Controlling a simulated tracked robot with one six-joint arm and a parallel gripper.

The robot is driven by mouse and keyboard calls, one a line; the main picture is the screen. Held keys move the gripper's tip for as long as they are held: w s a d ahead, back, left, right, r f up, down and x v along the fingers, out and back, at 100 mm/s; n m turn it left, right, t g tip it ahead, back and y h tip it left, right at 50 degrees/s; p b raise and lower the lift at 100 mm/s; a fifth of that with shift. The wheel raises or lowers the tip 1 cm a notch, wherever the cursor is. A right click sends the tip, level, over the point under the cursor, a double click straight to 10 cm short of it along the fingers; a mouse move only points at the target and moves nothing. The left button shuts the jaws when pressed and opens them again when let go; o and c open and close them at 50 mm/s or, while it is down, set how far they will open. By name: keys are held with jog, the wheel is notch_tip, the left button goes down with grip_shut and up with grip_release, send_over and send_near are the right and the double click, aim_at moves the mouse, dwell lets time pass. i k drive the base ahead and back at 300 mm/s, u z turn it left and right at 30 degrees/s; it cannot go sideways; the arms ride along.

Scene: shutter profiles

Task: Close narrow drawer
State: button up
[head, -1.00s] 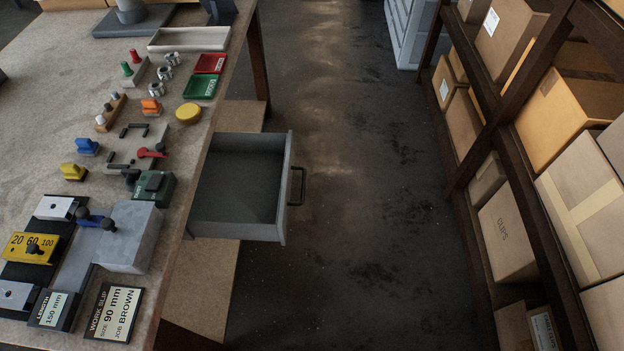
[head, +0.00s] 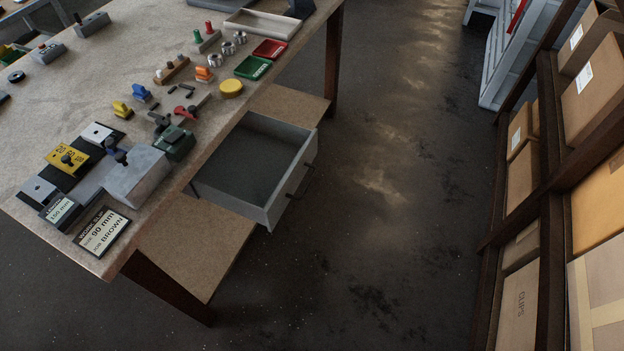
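In the head view a grey drawer (head: 287,194) stands pulled out of the right side of the workbench (head: 200,32). It is open and looks empty inside. A dark bar handle (head: 303,181) is on its outer front face, which faces the aisle. My gripper is not in view, and nothing touches the drawer.
Tools, coloured trays and a clamp fixture (head: 137,176) lie on the bench top. A lower shelf (head: 185,245) and dark leg (head: 170,285) stand below. Shelving with cartons (head: 516,305) lines the right side. The dark floor (head: 390,220) between is clear.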

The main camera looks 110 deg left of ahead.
aim_at(255, 174)
jog(key=u, duration=3.5)
jog(key=i, duration=0.5)
jog(key=u, duration=0.2)
